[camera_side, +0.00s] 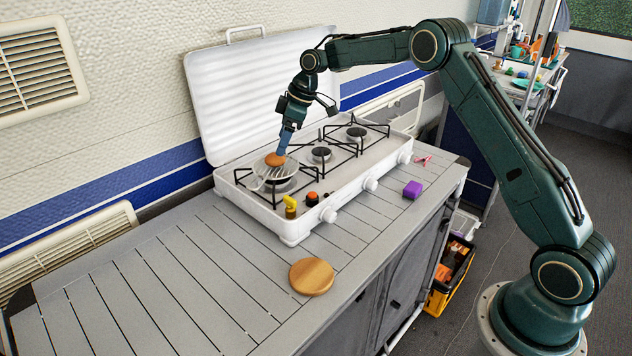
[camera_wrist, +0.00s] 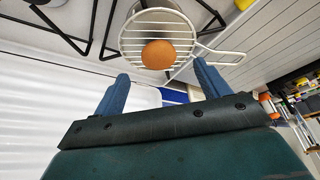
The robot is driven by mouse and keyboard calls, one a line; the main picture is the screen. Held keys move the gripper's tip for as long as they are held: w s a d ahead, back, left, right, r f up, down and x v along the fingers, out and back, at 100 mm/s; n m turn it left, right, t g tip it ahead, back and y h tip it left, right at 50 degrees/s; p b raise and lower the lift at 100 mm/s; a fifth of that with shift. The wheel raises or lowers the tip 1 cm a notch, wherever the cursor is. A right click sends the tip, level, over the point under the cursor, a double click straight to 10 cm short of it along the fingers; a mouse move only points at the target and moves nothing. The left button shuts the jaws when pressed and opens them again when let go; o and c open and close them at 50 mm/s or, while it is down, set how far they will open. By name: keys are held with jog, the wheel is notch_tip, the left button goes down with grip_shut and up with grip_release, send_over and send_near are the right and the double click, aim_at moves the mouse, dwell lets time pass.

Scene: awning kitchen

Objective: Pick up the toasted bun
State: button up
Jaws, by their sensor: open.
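The toasted bun (camera_side: 275,160) is a round orange-brown piece on a wire toasting rack (camera_side: 262,172) over the left burner of the white stove. In the wrist view the bun (camera_wrist: 158,54) lies on the round wire rack (camera_wrist: 130,44), beyond the fingertips and roughly midway between them. My gripper (camera_side: 282,152) points down just above or beside the bun in the side view. Its two blue fingers (camera_wrist: 160,70) are spread apart in the wrist view, with nothing held between them. From the side view I cannot tell whether a finger touches the bun.
The stove (camera_side: 292,228) has black pan supports and a raised white lid (camera_side: 240,90) behind. A yellow item (camera_side: 290,203) and an orange-topped item (camera_side: 312,198) stand at its front.

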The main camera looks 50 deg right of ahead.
aim_at(275, 158)
jog(key=shift+x, duration=2.45)
jog(key=shift+d, duration=0.1)
jog(key=c, duration=1)
